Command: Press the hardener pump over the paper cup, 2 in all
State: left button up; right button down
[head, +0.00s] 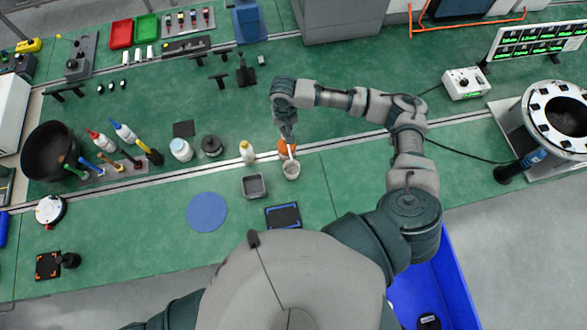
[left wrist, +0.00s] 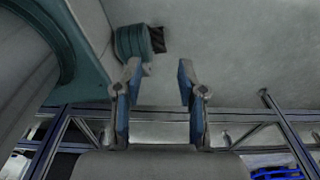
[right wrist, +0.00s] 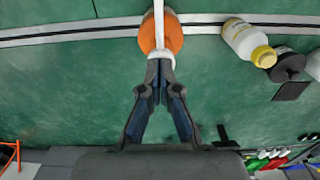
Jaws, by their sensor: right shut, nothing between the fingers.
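The hardener pump is an orange bottle (head: 283,147) with a white pump head, standing on the green bench in the head view. Its white spout reaches toward the pale paper cup (head: 291,171) just in front of it. My right gripper (head: 289,137) is shut and empty, with its fingertips at the pump head. In the right wrist view, the shut fingertips (right wrist: 160,68) point at the white pump head (right wrist: 162,56) over the orange bottle (right wrist: 172,35). I cannot tell whether they touch. My left gripper (left wrist: 157,80) is open and empty, away from the bench.
A dark scale-like pad (head: 283,215) and a blue round mat (head: 207,212) lie nearer. The bench right of the cup is clear.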

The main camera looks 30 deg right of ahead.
jog(key=shift+a+f, duration=0.25)
jog(key=shift+a, duration=0.45)
jog(key=shift+f, duration=0.15)
jog(key=shift+s+d, duration=0.1)
jog(key=shift+d, duration=0.25)
jog(key=shift+d+r+p, duration=0.3)
jog(key=shift+d+p, duration=0.4)
jog(key=shift+p, duration=0.05)
jog(key=shift+r, duration=0.15)
jog(key=a+r+p, duration=0.1)
jog(key=p, duration=0.1)
jog(key=shift+r+p, duration=0.75)
jog(key=shift+p, duration=0.2)
jog(key=shift+d+f, duration=0.1)
jog(key=shift+d, duration=0.15)
pick_arm(q)
jog(key=r, duration=0.2)
jog(key=a+r, duration=0.1)
jog(key=r, duration=0.2)
jog(key=shift+w, duration=0.1)
pick_arm(e)
jog(key=shift+a, duration=0.1)
